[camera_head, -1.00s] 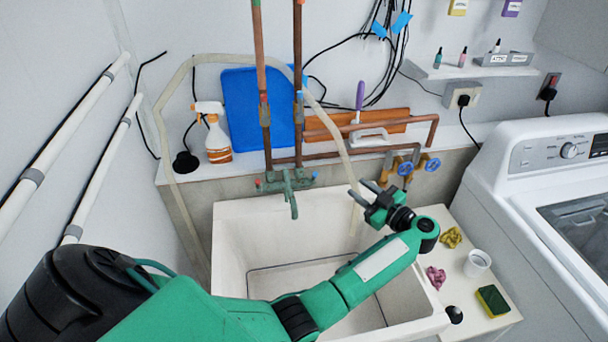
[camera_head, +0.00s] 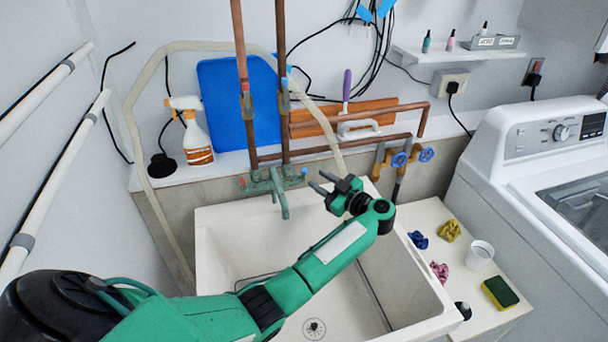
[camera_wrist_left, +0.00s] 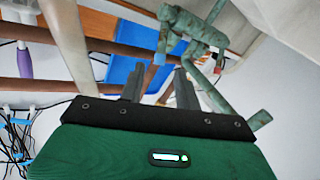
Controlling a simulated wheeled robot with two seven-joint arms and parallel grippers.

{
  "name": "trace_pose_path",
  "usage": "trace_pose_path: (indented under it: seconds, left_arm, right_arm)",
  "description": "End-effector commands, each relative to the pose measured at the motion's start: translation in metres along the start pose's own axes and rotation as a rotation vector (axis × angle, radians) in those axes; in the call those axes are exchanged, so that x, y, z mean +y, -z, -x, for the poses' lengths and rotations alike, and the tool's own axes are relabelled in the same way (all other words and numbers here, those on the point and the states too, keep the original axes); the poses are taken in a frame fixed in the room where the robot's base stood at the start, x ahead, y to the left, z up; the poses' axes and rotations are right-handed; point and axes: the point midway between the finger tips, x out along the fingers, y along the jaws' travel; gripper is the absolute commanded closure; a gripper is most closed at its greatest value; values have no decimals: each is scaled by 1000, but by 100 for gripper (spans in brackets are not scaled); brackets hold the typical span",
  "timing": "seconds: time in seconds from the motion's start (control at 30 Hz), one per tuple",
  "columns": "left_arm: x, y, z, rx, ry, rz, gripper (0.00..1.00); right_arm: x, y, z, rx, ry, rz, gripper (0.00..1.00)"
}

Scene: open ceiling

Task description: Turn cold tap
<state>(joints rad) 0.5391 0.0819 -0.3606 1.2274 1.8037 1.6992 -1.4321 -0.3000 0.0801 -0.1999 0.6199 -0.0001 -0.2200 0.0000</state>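The green faucet (camera_head: 279,192) is mounted above the sink, with its spout pointing down. Its cold tap (camera_head: 304,173), at the right end, has a blue mark; the tap at the left end has a red mark (camera_head: 242,183). My left gripper (camera_head: 322,182) is open and empty, just right of the cold tap and apart from it. In the left wrist view, the two fingers (camera_wrist_left: 158,76) are spread, and the blue-marked cold tap (camera_wrist_left: 161,50) shows beyond the gap between them. My right gripper is out of view.
The white sink (camera_head: 222,235) lies under my left arm. Copper pipes (camera_head: 283,110) rise behind the faucet, and a pale hose (camera_head: 330,125) hangs right of it. Two blue valves (camera_head: 400,159) are farther right. A spray bottle (camera_head: 195,140) stands left on the ledge.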

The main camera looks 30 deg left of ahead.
Motion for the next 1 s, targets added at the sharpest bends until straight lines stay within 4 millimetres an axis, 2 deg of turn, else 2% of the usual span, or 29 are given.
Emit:
trace_pose_path:
  seconds: [0.1, 0.3, 0.5, 0.77, 0.8, 0.97, 1.0]
  left_arm:
    - [-1, -3, -26, 4, 0, 1, 67]
    - [-1, -2, -56, 2, 1, 1, 67]
    - [0, -1, -68, 1, 0, 0, 67]
    - [0, 0, -69, -1, 0, 0, 67]
    - [0, 0, -69, -1, 0, 0, 69]
    - [0, 0, -69, -1, 0, 0, 100]
    - [0, 0, -69, -1, 0, 0, 100]
  right_arm:
    - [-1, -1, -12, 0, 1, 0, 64]
    - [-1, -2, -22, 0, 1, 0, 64]
    - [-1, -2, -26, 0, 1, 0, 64]
    - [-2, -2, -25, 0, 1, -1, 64]
    - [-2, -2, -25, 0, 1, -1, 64]
    - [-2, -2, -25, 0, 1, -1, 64]
    - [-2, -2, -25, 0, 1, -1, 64]
